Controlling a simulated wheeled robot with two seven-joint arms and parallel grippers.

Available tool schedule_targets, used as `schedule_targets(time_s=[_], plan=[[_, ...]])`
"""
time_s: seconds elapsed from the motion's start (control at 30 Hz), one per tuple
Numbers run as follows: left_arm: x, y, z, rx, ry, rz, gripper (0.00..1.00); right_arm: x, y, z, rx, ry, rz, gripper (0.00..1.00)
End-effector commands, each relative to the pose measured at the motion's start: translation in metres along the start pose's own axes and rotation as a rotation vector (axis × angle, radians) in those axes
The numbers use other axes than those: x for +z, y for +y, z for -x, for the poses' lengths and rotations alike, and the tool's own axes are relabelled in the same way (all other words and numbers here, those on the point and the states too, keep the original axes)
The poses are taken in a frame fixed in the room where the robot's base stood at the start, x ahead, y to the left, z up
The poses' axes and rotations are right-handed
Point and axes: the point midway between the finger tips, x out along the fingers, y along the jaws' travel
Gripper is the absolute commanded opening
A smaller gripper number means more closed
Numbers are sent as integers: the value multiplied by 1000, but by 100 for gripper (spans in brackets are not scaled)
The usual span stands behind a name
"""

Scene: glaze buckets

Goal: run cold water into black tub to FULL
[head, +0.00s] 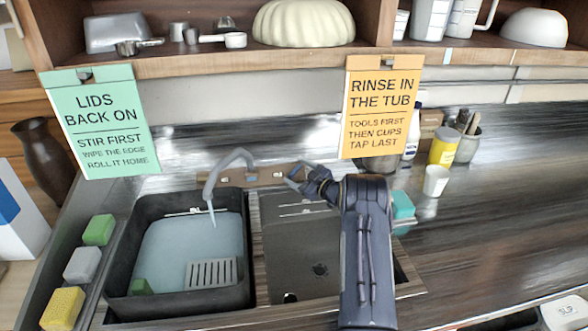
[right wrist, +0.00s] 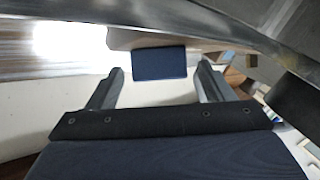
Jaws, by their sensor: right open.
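The black tub (head: 123,262) stands in the left sink basin with pale blue water (head: 180,245) in it. A grey tap (head: 214,175) arches over the tub, and a thin stream falls from its spout into the water. A pale mark (head: 182,212) shows on the tub's back wall just above the water, too small to read. In the right wrist view a dark blue block (right wrist: 160,63), probably that handle, lies between the open fingers; contact cannot be told. My left gripper is out of view.
A grey slotted piece (head: 212,273) and a green block (head: 140,287) are in the tub. The right basin (head: 298,255) is partly hidden by my right arm. Sponges (head: 82,265) line the left edge. A white cup (head: 436,180) stands right; the counter in front of it is clear.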

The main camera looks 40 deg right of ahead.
Motion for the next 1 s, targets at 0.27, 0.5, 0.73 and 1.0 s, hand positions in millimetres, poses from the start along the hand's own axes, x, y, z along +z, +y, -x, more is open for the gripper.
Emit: schedule_targets(time_s=[0.27, 0.5, 0.73, 1.0], plan=[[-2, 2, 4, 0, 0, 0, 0, 0, 0, -17, 0, 0, 0, 75], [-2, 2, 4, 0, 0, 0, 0, 0, 0, -17, 0, -1, -1, 68], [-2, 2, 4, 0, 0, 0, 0, 0, 0, -17, 0, -1, -1, 38], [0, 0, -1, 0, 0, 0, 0, 2, -1, -17, 13, 0, -8, 30]])
